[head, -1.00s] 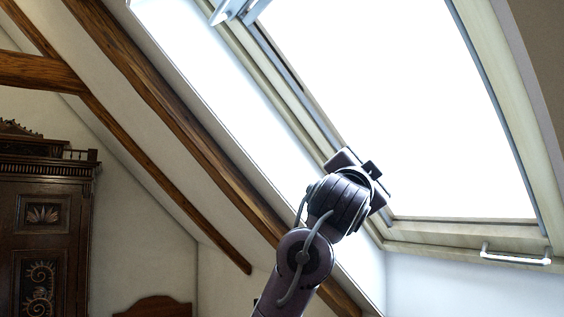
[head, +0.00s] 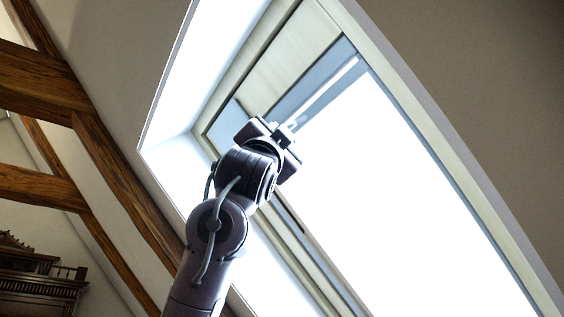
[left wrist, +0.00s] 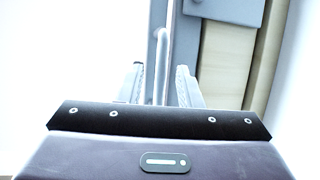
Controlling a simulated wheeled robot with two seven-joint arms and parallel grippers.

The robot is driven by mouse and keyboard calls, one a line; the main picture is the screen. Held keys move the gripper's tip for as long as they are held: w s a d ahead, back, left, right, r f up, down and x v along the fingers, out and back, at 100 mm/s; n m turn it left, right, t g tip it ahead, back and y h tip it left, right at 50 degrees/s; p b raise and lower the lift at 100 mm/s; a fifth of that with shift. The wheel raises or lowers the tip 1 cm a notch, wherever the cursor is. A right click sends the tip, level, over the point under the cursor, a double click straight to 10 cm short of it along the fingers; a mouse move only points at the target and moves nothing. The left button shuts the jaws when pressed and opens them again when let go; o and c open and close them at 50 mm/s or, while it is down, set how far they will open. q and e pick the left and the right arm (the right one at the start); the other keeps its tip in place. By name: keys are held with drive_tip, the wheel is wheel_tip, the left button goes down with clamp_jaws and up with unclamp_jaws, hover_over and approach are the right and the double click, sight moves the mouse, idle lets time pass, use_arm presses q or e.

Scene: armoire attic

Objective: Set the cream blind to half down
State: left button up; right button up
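The skylight (head: 400,180) fills the right of the head view, its pane bright and uncovered. At its upper end is a pale cream panel (head: 290,62), which may be the rolled-up blind or part of the frame; I cannot tell. Below it runs a grey strip with a light handle bar (head: 325,93). My left gripper (head: 292,127) is at the lower left end of this bar. In the left wrist view, my left gripper (left wrist: 161,85) has its fingers apart, with the bar (left wrist: 163,50) between them; contact is unclear. My right gripper is not in view.
The pale window frame (head: 455,170) and the white recess wall (head: 205,70) border the pane. Dark wooden beams (head: 110,160) slope at the left. A carved armoire top (head: 40,275) stands at the lower left. A grey block (left wrist: 225,8) shows at the top of the left wrist view.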

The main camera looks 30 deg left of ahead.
use_arm(q)
drive_tip(key=shift+p+x, duration=0.35)
drive_tip(key=shift+x, duration=0.45)
drive_tip(key=shift+r, duration=0.1)
clamp_jaws()
